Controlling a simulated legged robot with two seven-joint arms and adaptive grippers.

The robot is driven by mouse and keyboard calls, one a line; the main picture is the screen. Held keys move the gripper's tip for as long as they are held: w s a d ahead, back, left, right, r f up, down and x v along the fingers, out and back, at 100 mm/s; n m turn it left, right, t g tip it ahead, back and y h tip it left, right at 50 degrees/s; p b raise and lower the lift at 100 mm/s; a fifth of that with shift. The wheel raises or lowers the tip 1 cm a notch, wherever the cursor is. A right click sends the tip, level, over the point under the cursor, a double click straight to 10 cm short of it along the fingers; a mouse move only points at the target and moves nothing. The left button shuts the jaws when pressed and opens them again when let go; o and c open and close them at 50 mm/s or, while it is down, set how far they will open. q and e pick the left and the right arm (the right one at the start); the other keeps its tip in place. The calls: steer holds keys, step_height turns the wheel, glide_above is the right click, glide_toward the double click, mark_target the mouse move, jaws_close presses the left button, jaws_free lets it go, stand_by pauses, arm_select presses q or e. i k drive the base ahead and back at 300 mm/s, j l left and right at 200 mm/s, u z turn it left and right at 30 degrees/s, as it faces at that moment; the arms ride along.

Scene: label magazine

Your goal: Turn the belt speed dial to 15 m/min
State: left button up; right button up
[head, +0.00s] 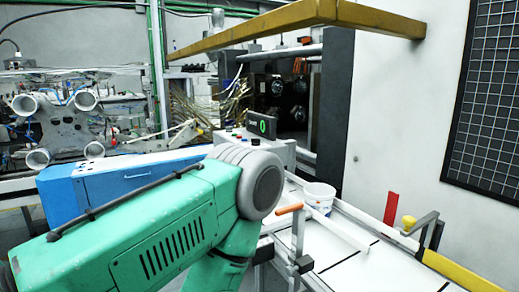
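A grey control box (283,151) stands behind the upper end of my arm, near the middle of the head view. A small dark display with green digits (262,125) sits on it; the digits are too small to read. A few small coloured buttons (236,133) show beside the display. I cannot make out the belt speed dial; my arm hides the lower front of the box. A green arm of mine with a grey joint comes in from the lower left. Neither of my grippers shows in the view.
A white conveyor bed (340,257) runs along the lower right, with a white bucket (319,197) on it. An orange-tipped handle (289,209) and a yellow knob (408,222) rise near it. A blue cabinet (125,181) stands left. A yellow beam (270,25) crosses overhead.

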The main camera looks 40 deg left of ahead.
mark_target(255, 142)
steer(key=i+j+z, duration=0.2)
steer(key=j, duration=0.6)
steer(key=j+z, duration=0.2)
steer(key=j, duration=0.55)
steer(key=k, duration=0.05)
